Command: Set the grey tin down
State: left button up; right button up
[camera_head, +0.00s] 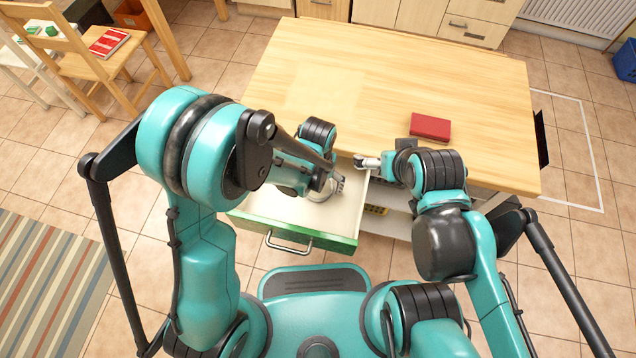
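My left gripper (338,184) reaches down into the open drawer (290,208). A rounded grey shape shows at its fingers, but I cannot tell whether this is the grey tin or part of the gripper. My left arm covers much of that spot. My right gripper (362,162) is at the front edge of the wooden worktop (370,75), pointing left, above the drawer's right side. A small dark grey shape shows beside its wrist; I cannot tell whether it is a separate thing. Whether either gripper is open or shut is too small to see.
A red box (430,127) lies on the worktop near its front, right of my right gripper. The rest of the worktop is bare. The drawer has a green front (300,236) and sticks out towards me. A wooden chair (85,55) stands at the far left.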

aim_at(318, 186)
pick_arm(q)
jog(key=shift+r, duration=0.1)
jog(key=shift+r+p, duration=0.3)
notch_tip(318, 186, up, 12)
jog(key=f+p, duration=0.1)
jog(key=p, duration=0.4)
jog(key=s+a+r+n+t, duration=0.1)
jog(key=s+a+r+t, duration=0.1)
jog(key=a+r, duration=0.5)
jog(key=s+a+r+n+t, duration=0.2)
jog(key=a+r+t, duration=0.3)
jog(key=a, duration=0.9)
jog(key=shift+s+r+n, duration=0.3)
jog(key=shift+s+r, duration=0.15)
jog(key=shift+r, duration=0.9)
jog(key=shift+d, duration=0.1)
